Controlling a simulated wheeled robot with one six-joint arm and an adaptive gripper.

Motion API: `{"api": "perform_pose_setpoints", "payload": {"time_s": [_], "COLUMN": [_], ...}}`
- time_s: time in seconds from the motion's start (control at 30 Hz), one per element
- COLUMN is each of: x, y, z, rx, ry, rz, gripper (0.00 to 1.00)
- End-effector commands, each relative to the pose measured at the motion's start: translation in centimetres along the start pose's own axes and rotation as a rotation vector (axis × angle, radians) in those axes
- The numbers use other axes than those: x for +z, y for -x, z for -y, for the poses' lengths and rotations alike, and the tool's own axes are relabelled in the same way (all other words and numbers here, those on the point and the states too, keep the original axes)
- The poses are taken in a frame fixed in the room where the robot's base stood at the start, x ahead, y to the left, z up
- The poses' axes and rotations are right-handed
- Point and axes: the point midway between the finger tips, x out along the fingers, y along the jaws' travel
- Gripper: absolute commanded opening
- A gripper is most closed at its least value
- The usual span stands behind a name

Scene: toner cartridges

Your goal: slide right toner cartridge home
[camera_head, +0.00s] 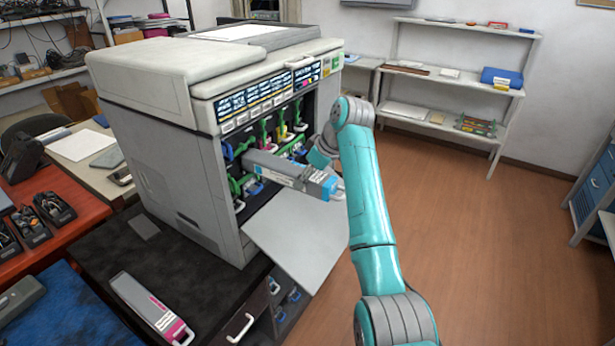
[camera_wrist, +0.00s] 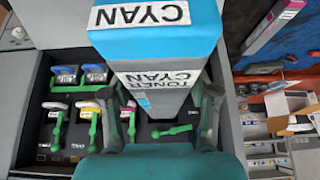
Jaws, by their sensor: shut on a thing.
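The cyan toner cartridge (camera_head: 285,172), a long grey body with a cyan end, sticks out from the open front of the printer (camera_head: 185,165). Its inner end is hidden inside the printer bay. In the wrist view the cartridge (camera_wrist: 160,78) fills the upper middle, with CYAN labels facing me. My gripper (camera_wrist: 162,105) is shut on it, one dark finger on each side. In the head view my wrist is beside the cartridge and my fingers are mostly hidden. A magenta-ended cartridge (camera_head: 150,308) lies on the dark cabinet top at lower left.
The printer's lowered front flap (camera_head: 298,235) lies below the cartridge. Green levers (camera_wrist: 57,130) and blue handles (camera_wrist: 65,76) fill the bay beside it. A shelf unit (camera_head: 450,85) stands at the back right. The wooden floor to the right is clear.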

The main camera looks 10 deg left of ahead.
Motion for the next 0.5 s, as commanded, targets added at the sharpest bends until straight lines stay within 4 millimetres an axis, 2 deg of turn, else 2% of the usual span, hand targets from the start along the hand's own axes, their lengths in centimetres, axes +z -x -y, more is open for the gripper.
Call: {"api": "perform_pose_setpoints", "payload": {"time_s": [0.5], "x": [-1.4], "y": [-0.6], "z": [0.0], "rx": [0.001], "ry": [0.001], "rz": [-0.002], "gripper": [0.0]}}
